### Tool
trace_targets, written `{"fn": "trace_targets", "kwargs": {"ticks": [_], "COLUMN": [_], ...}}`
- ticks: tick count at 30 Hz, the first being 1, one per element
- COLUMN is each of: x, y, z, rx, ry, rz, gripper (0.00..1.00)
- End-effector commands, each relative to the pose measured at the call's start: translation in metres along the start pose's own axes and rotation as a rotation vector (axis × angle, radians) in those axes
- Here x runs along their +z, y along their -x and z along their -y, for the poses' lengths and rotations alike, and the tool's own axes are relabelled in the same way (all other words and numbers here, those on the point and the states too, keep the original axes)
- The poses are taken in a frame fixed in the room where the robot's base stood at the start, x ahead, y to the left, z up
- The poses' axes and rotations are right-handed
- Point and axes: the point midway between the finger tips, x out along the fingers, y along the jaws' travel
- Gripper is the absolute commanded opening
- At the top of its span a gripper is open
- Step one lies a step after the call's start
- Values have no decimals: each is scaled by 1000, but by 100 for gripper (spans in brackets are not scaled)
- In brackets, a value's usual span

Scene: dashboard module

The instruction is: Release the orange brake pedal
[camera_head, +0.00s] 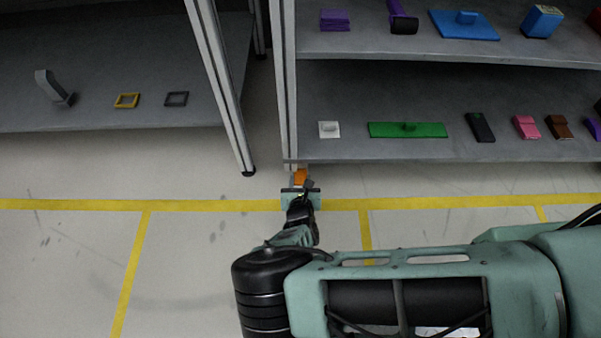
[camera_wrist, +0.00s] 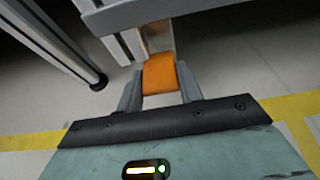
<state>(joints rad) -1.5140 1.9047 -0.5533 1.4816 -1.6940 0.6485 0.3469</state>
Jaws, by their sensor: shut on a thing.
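The orange brake pedal (camera_head: 300,176) is a small orange piece below the front edge of the right-hand shelf, beside the shelf's post. In the wrist view the orange pedal (camera_wrist: 159,74) sits between my two grey fingers, with a grey metal arm (camera_wrist: 158,34) rising behind it. My gripper (camera_wrist: 160,88) is shut on the pedal, one finger at each side. In the head view my gripper (camera_head: 300,184) is small, and my own wrist hides part of it.
The lower shelf (camera_head: 350,90) holds a white piece (camera_head: 329,129), a green plate (camera_head: 407,130) and several other small objects. Its front edge lies just above my gripper. A left shelf (camera_head: 110,60) has a post (camera_head: 218,80). The floor (camera_head: 60,260) is clear.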

Motion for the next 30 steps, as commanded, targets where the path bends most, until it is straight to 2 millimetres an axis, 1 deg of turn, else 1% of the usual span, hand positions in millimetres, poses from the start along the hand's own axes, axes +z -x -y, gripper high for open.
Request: {"fn": "trace_targets", "kwargs": {"ticks": [1, 12, 27, 28, 30], "x": [7, 6, 4, 4, 4], "y": [4, 3, 2, 2, 2], "z": [1, 1, 0, 0, 0], "rx": [-2, -2, -1, -1, -1], "ry": [-1, -1, 0, 0, 0], "rz": [-19, -103, -114, -114, -114], "gripper": [14, 14, 14, 42, 58]}}
